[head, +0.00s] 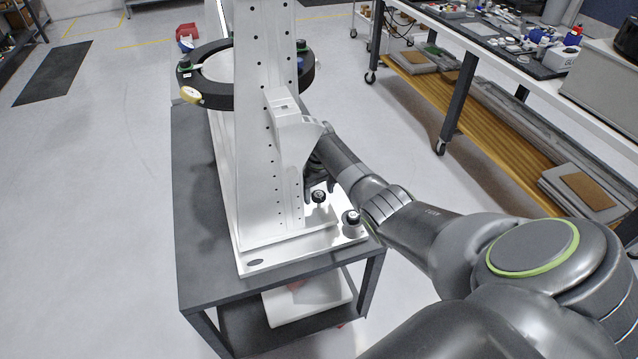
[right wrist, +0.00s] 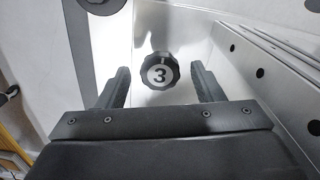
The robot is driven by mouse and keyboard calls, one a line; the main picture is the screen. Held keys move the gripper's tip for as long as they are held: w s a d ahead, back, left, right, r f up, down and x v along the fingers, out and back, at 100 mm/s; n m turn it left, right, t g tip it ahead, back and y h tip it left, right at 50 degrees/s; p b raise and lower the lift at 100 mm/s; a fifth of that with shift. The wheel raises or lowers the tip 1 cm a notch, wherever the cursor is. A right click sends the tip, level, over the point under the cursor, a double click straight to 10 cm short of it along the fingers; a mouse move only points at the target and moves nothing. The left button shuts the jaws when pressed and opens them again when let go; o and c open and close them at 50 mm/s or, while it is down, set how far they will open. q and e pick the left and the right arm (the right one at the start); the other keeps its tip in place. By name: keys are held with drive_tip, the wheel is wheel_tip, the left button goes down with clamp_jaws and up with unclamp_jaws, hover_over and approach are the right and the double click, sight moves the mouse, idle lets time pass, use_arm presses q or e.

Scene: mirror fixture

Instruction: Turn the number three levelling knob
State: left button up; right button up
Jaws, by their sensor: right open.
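The number three levelling knob (right wrist: 159,71) is a black scalloped knob with a white face and a dark "3". It sits on the bright metal base plate in the right wrist view. My right gripper (right wrist: 160,68) is open, with one finger on each side of the knob and visible gaps between. In the head view my right gripper (head: 316,182) is low beside the white column, partly hidden by it and by my arm. A dark knob (head: 319,197) shows close to the fingers; its number cannot be read there. My left gripper is not in view.
The tall white perforated column (head: 255,150) stands on a white base plate (head: 262,257) on a dark cart (head: 200,240). Another knob (head: 351,217) is at the plate's right corner. A workbench (head: 480,45) stands at the right.

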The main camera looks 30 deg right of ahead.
sight(319, 194)
wheel_tip(319, 194, up, 17)
drive_tip(key=shift+r, duration=0.2)
idle(0.5)
drive_tip(key=shift+f, duration=0.1)
